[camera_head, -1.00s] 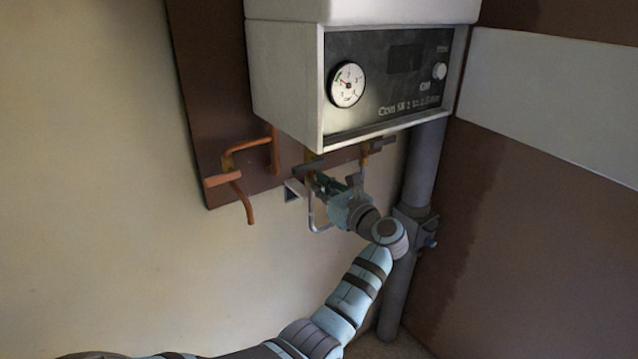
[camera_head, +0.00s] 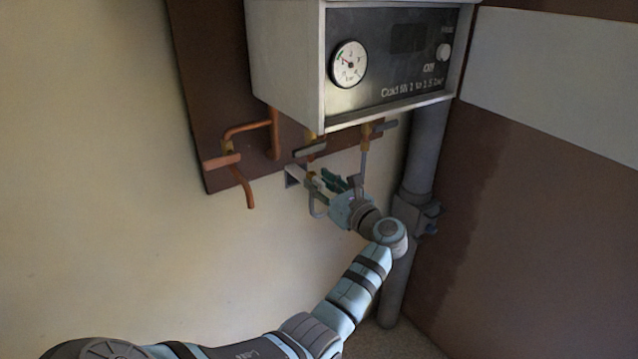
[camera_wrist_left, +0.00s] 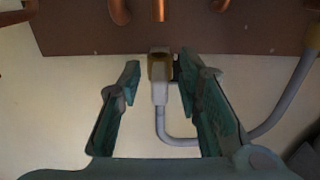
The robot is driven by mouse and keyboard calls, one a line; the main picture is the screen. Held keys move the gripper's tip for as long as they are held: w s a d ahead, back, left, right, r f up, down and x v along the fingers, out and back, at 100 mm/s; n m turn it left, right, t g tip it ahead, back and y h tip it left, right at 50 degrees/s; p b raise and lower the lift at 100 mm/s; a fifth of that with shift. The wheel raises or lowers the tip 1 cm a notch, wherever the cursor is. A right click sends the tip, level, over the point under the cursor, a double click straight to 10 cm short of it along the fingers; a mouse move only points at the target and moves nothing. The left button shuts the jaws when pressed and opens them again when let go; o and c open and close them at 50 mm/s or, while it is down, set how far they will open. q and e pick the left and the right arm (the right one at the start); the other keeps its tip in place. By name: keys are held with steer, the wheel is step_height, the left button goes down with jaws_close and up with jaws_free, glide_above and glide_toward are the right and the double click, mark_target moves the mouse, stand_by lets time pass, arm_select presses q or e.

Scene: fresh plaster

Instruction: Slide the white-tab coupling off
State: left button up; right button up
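In the left wrist view a pale grey-white coupling (camera_wrist_left: 160,92) sits upright under a brass-yellow fitting (camera_wrist_left: 160,64), with a grey hose (camera_wrist_left: 182,140) looping from below it to the right. I cannot make out a separate white tab. My left gripper (camera_wrist_left: 159,66) is open, one finger on each side of the coupling. A visible gap lies on the left; the right finger is closer, and I cannot tell whether it touches. In the head view my left gripper (camera_head: 330,184) is under the boiler and partly hides the coupling. My right gripper is not in view.
The boiler (camera_head: 285,75) with its gauge (camera_head: 348,64) hangs just above. The wall (camera_head: 110,190) at lower left is clear.

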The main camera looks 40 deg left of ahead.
arm_select(q)
steer(key=v, duration=1.1)
steer(key=shift+d, duration=0.25)
